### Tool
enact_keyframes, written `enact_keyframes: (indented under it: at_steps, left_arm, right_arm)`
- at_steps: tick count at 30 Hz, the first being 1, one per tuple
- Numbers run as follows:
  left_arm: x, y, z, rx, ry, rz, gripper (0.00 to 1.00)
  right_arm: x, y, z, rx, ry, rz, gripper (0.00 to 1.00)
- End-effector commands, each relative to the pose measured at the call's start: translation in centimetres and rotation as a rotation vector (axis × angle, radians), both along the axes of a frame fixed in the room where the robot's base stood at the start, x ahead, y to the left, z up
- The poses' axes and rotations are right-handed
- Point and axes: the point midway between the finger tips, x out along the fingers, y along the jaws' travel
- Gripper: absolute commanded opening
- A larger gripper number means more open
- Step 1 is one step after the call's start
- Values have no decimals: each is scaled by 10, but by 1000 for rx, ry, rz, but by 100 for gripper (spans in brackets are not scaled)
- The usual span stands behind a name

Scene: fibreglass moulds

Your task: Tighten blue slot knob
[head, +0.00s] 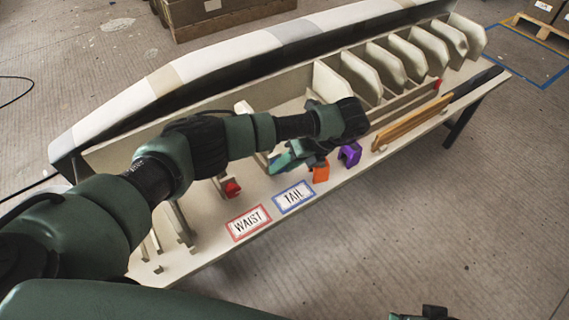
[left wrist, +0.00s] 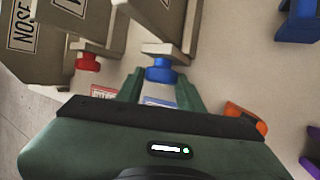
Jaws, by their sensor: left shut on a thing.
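The blue slot knob (left wrist: 160,70) shows in the left wrist view, under a pale slot piece with a dark-labelled panel beside it. My left gripper (left wrist: 160,82) has its two green fingers on either side of the knob, shut on it. In the head view my left gripper (head: 284,162) reaches over the bench near the TAIL label (head: 293,197), and its wrist and fingers hide the blue knob there. At the bottom edge of the head view a dark and green part (head: 430,313) shows, perhaps my right gripper; its fingers cannot be made out.
A red knob (head: 232,188) sits left of the gripper, behind the WAIST label (head: 249,222). An orange block (head: 320,173) and a purple block (head: 350,155) stand close to its right. Wooden strips (head: 412,122) lie farther right. Upright pale ribs (head: 385,66) line the back.

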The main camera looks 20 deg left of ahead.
Motion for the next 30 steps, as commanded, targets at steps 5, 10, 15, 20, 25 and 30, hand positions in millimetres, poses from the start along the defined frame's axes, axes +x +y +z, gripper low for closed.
enact_keyframes:
  at_steps: [5,10,15,20,25,30]
  left_arm:
    - [0,-1,0,4,8,-1,0]
    - [0,-1,-1,3,7,-2,0]
    - [0,-1,-1,2,7,-2,59]
    - [0,0,-1,2,6,-1,59]
    - [0,-2,2,2,4,-1,59]
    - [4,-15,22,2,2,-3,59]
  right_arm:
    - [0,0,0,0,0,0,59]
    - [0,0,0,0,-1,0,59]
    - [0,0,0,0,-1,0,59]
    - [0,0,0,0,-1,0,59]
    - [0,0,2,0,-1,0,59]
    - [5,1,-4,1,3,-1,59]
